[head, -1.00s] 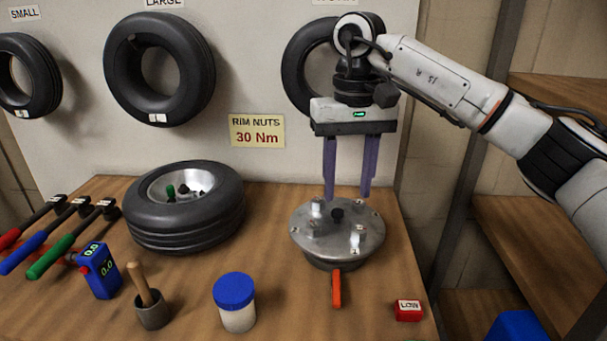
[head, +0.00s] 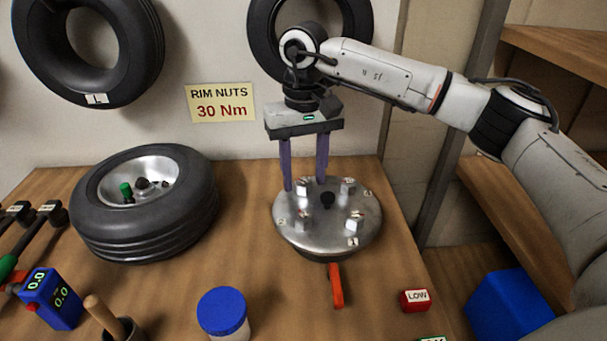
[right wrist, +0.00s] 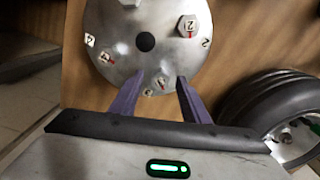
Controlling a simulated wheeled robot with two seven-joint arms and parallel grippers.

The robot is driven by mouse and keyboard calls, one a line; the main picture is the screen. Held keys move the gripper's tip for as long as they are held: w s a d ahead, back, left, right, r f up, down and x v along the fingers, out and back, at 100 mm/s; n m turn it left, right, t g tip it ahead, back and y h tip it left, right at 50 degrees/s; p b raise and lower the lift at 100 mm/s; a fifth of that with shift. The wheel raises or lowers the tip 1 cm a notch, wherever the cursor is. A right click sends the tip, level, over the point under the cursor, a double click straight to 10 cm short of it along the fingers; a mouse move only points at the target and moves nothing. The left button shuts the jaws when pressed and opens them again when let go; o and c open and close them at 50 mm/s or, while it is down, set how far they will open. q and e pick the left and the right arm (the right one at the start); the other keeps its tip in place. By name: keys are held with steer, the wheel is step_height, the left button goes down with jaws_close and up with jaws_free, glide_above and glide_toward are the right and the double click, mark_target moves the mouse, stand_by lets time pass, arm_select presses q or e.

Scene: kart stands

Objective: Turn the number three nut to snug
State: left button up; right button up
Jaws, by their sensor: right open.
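Another nut (right wrist: 188,26) shows a 2 and a red mark. My left gripper is not in view.
An orange handle (head: 335,286) sticks out from under the plate towards me. A tyre on a rim (head: 145,225) lies to the left. A blue-lidded jar (head: 222,310), a blue gauge (head: 52,298) reading 0.0 and a red LOW block (head: 415,300) stand nearer. A sign (head: 221,103) reads 30 Nm.

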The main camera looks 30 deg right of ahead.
steer(key=shift+f, duration=0.55)
steer(key=c, duration=1.1)
steer(key=shift+o, duration=0.2)
